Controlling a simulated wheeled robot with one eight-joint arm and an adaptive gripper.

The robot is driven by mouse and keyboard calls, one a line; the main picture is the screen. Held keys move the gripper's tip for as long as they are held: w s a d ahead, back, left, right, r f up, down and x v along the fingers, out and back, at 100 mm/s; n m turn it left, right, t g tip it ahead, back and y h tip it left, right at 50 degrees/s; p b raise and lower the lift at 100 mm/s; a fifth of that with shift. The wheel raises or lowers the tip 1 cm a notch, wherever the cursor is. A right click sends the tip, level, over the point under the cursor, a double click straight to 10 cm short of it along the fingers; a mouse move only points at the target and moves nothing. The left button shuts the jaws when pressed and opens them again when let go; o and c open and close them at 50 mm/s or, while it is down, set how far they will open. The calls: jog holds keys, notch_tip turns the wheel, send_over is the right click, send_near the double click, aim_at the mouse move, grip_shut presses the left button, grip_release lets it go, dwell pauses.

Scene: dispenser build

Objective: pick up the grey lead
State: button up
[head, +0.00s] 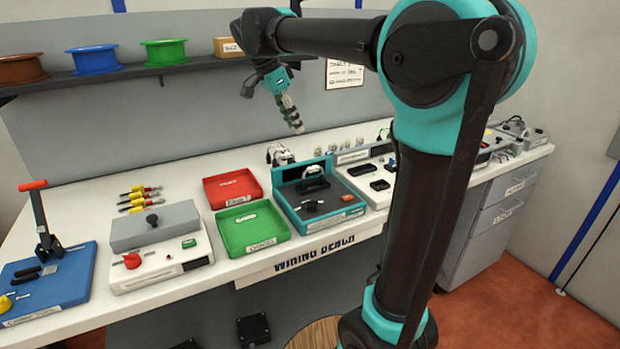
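I cannot pick out a grey lead with certainty. Several leads or probes (140,198) with yellow and red parts lie side by side at the left of the bench, behind a grey-lidded box. A small grey-and-black item (280,155) stands behind the teal fixture, too small to make out. My gripper (297,127) hangs in the air above the back of the bench, pointing down and slightly right, above that item. It is seen edge-on, so its opening does not show. Nothing is visibly held in it.
The white bench carries a blue lever press (50,280), grey-lidded box (155,225), red tray (233,188), green tray (253,227) and teal fixture (318,195). Spools (94,59) sit on a shelf (120,74) above. My arm hides part of the bench's right side.

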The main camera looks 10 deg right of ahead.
send_over(313, 167)
jog(key=a, duration=0.2)
notch_tip(313, 167, down, 10)
jog(key=shift+s+x, duration=0.2)
jog(key=shift+x, duration=2.75)
grip_shut()
